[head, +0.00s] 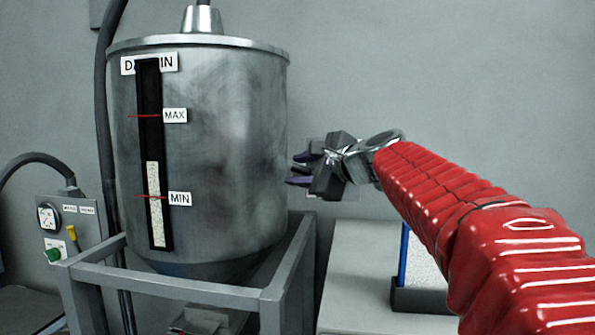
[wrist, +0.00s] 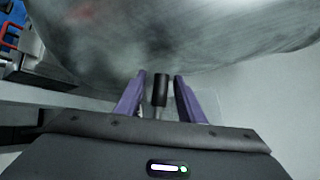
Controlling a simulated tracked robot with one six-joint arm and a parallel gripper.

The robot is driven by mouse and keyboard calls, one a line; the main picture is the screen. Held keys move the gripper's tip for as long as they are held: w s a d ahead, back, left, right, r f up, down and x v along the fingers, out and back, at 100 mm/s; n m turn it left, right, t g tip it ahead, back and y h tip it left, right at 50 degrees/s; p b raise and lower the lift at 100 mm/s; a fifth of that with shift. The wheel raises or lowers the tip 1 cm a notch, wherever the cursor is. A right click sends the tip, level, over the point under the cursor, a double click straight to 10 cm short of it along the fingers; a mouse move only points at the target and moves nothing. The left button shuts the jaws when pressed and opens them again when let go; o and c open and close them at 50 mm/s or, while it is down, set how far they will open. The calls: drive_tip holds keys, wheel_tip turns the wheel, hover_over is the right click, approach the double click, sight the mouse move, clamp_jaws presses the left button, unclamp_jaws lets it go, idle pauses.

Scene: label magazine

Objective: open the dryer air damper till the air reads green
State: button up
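The dryer is a large steel hopper (head: 215,130) with a sight strip marked MAX and MIN. My gripper (head: 298,170) is right of the hopper, its purple fingers pointing left. In the wrist view my gripper (wrist: 160,85) is open, with a black cylindrical knob on a grey stem (wrist: 160,90) between its fingers and gaps on both sides. I cannot tell whether this knob is the damper handle. A pale wall plate (head: 352,193) is partly hidden behind my gripper. No green air reading is legible.
A grey control box (head: 82,222) at left carries a round white dial (head: 48,216), a green button (head: 53,254) and a yellow-tipped lever (head: 72,234). A grey frame (head: 180,286) surrounds the hopper's base. A pale cabinet (head: 358,262) stands below my arm.

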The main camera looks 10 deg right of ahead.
drive_tip(key=shift+c, duration=0.5)
clamp_jaws()
